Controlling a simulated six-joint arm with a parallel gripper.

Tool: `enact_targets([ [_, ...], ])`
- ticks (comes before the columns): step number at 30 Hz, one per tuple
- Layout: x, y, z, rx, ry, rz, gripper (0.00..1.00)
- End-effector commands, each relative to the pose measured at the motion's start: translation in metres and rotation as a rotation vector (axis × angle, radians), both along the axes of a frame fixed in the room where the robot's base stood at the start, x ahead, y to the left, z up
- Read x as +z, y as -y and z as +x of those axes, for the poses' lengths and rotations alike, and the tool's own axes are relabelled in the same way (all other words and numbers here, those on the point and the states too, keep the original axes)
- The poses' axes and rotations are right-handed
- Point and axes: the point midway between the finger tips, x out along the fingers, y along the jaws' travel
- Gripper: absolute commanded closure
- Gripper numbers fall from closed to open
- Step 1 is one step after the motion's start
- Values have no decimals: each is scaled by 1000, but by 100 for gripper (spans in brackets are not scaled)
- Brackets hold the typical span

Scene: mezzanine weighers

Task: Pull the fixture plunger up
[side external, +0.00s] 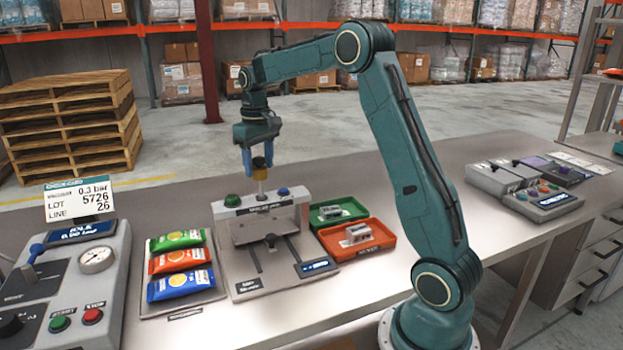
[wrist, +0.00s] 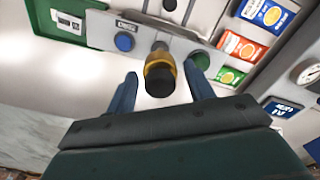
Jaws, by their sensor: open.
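The fixture (side external: 270,240) is a grey frame on a base plate, with a green button (side external: 232,200) and a blue button (side external: 283,191) on its top bar. The plunger (side external: 261,164) stands upright from the top bar, with a dark and yellow knob on a pale rod. In the wrist view the knob (wrist: 160,72) lies between the two blue fingers. My gripper (side external: 257,168) is above the fixture with its fingers pointing down around the knob. It also shows in the wrist view (wrist: 163,82), open, with gaps between the fingers and the knob.
Left of the fixture lie green, orange and blue packets (side external: 180,263) on a plate. A grey console (side external: 70,280) with a gauge stands further left. Green (side external: 338,212) and red (side external: 356,239) trays holding small blocks are at the right.

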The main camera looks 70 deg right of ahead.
Motion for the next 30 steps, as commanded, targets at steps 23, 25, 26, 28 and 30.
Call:
enact_targets([
  [23,40,0,0,0,2,-1,47],
  [25,44,0,0,0,1,0,47],
  [26,46,0,0,0,0,0,47],
  [28,50,0,0,0,2,-1,47],
  [30,53,0,0,0,2,-1,47],
])
